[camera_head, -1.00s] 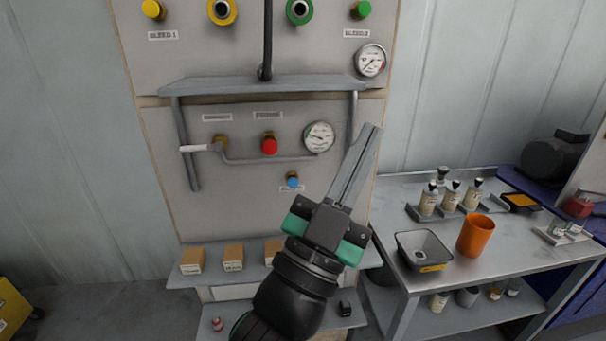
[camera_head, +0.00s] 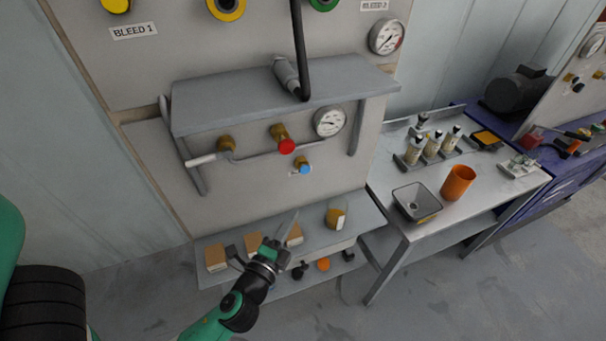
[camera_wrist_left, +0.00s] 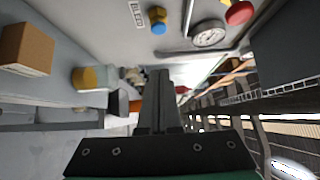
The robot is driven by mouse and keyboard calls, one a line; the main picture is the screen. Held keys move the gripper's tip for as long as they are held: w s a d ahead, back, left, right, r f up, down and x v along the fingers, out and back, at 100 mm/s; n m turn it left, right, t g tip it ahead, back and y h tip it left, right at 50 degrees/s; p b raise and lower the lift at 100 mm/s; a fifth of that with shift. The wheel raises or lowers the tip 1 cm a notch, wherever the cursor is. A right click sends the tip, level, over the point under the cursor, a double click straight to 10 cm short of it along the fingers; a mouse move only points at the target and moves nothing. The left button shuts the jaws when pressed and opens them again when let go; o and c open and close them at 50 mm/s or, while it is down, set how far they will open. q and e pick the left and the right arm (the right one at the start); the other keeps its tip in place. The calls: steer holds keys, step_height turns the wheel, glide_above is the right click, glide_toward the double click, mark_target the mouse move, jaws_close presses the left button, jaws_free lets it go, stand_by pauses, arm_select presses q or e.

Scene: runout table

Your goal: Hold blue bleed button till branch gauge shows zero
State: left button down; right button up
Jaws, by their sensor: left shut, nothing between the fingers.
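The blue bleed button (camera_head: 305,169) sits on the panel below the red knob (camera_head: 287,146); it also shows in the left wrist view (camera_wrist_left: 158,28). The branch gauge (camera_head: 330,122) is a round white dial right of the red knob, also in the left wrist view (camera_wrist_left: 208,34); its reading is too small to tell. My left gripper (camera_head: 291,218) is shut and empty, in front of the lower shelf, below the blue button and apart from it. Its closed fingers (camera_wrist_left: 159,78) show in the left wrist view. My right gripper is out of view.
A grey ledge (camera_head: 280,88) juts out above the gauge. The lower shelf (camera_head: 365,215) holds tan blocks (camera_head: 216,257) and a yellow-and-grey jar (camera_head: 337,215). A side table with a grey bin (camera_head: 416,203) and orange cup (camera_head: 458,183) stands at the right.

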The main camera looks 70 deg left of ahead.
arm_select(q)
steer(key=shift+w, duration=0.1)
steer(key=p, duration=0.3)
glide_toward(309, 170)
steer(key=d+x, duration=0.1)
steer(key=x, duration=0.4)
steer(key=shift+w+a, duration=0.3)
steer(key=shift+a, duration=0.45)
